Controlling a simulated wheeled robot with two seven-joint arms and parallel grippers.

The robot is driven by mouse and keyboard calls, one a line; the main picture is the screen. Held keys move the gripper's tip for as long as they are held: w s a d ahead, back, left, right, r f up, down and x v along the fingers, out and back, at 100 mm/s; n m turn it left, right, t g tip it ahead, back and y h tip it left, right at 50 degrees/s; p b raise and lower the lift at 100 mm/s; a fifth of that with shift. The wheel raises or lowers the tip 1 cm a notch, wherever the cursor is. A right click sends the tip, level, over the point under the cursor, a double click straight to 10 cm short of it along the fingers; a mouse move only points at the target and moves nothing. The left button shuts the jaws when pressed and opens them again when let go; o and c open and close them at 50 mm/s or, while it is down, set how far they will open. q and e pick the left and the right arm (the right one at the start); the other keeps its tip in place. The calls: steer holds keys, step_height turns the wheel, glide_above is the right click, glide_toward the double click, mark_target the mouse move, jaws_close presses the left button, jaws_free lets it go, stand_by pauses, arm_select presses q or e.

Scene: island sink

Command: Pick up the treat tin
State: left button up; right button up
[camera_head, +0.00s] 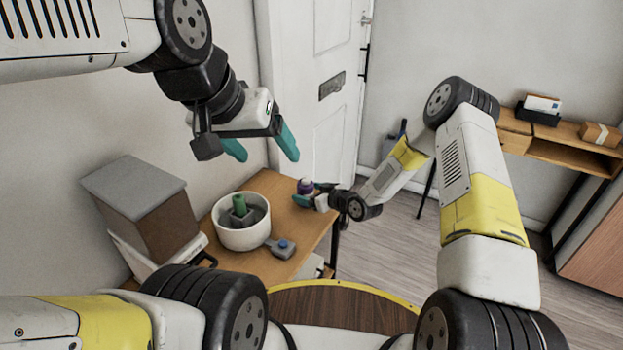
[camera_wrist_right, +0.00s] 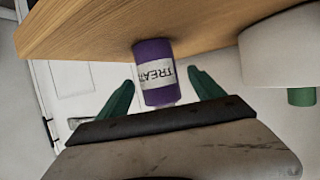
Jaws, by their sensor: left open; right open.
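The treat tin (camera_wrist_right: 153,72) is a purple cylinder with a white label reading TREAT. It stands on the wooden table (camera_wrist_right: 95,25), close to the table's right end in the head view, where only its purple top (camera_head: 305,185) shows clearly. My right gripper (camera_wrist_right: 158,90) is open, with one green finger on each side of the tin's lower part in the wrist view. Whether the fingers touch it cannot be told. My left gripper (camera_head: 262,150) is open and empty, high above the table near the wall.
A white round pot (camera_head: 243,235) with a green object inside stands left of the tin. A small grey item with a blue button (camera_head: 282,248) lies in front of it. A brown box with a grey lid (camera_head: 150,210) is at the left. A white door (camera_head: 320,90) is behind.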

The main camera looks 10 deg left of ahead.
steer(key=x, duration=0.5)
steer(key=shift+d+f, duration=0.1)
steer(key=shift+f, duration=0.05)
steer(key=c, duration=1.6)
